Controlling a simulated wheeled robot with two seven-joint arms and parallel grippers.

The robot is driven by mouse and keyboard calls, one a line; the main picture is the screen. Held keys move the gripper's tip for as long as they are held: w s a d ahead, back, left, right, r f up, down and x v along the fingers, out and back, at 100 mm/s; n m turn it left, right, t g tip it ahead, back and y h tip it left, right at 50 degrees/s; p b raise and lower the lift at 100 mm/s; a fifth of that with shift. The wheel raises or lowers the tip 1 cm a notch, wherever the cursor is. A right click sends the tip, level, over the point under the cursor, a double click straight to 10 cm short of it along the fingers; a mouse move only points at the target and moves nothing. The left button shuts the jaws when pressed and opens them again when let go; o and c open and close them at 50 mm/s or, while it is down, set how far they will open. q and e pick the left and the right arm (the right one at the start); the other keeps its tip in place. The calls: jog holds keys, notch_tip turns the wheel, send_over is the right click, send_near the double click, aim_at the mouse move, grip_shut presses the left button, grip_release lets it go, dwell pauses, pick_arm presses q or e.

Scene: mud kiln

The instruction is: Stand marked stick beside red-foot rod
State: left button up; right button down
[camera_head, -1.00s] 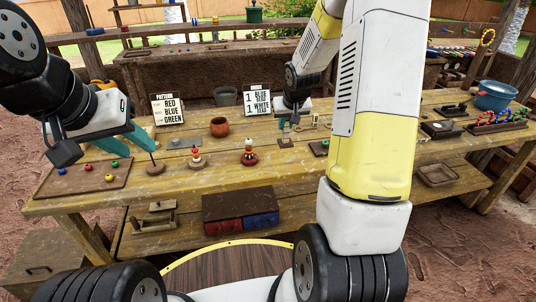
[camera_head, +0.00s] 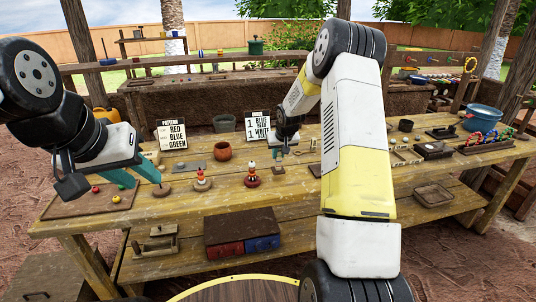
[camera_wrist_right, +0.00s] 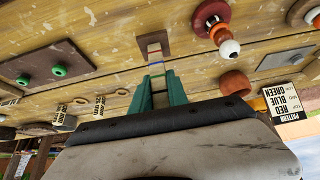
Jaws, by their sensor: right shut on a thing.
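My right gripper (camera_head: 279,154) is low over the middle of the table. I cannot pick out a separate red-foot rod for sure. My left gripper (camera_head: 137,176) is open and empty at the table's left, close to a round brown base (camera_head: 162,190).
Two bead-stacked posts stand nearby, one on a red base (camera_head: 252,179), one left of it (camera_head: 202,182). A clay pot (camera_head: 222,151), a card reading red, blue, green (camera_head: 173,134) and a grey slab (camera_head: 189,166) stand behind. A blue bowl (camera_head: 483,118) is far right.

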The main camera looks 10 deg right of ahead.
aim_at(277, 158)
jog(key=shift+w+f, duration=0.1)
jog(key=shift+w, duration=0.8)
jog(key=shift+f, duration=1.7)
jog(key=shift+f, duration=0.15)
jog(key=c, duration=1.3)
grip_release()
